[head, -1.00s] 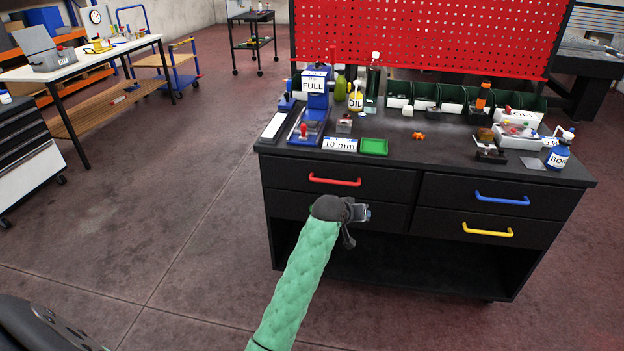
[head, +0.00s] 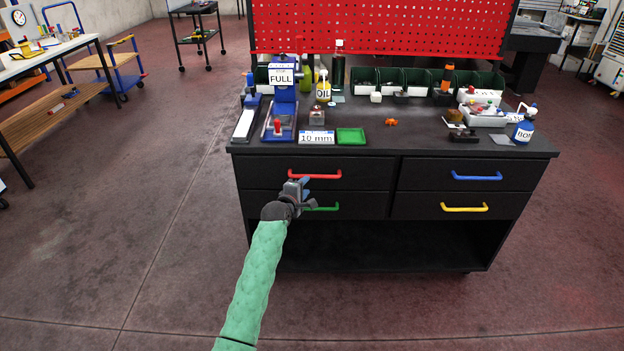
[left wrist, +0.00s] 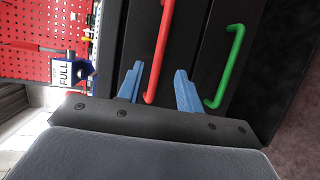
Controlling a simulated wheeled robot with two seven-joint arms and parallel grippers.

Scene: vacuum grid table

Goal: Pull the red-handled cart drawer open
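The red handle (head: 325,174) is on the upper left drawer (head: 365,178) of the black cart, whose front sits flush and closed. My left gripper (head: 298,184) is in front of that drawer, at the left end of the red handle. In the left wrist view my left gripper (left wrist: 158,80) is open, with its two blue fingers apart. The lower end of the red handle (left wrist: 160,55) shows between the fingers there; I cannot tell whether they touch it. My right gripper is not in view.
A green handle (head: 322,208) sits just below, close to my left gripper. Blue (head: 477,177) and yellow (head: 464,209) handles are on the right drawers. Bottles, bins and a green tray (head: 351,136) stand on the cart top (head: 420,140). The floor in front is clear.

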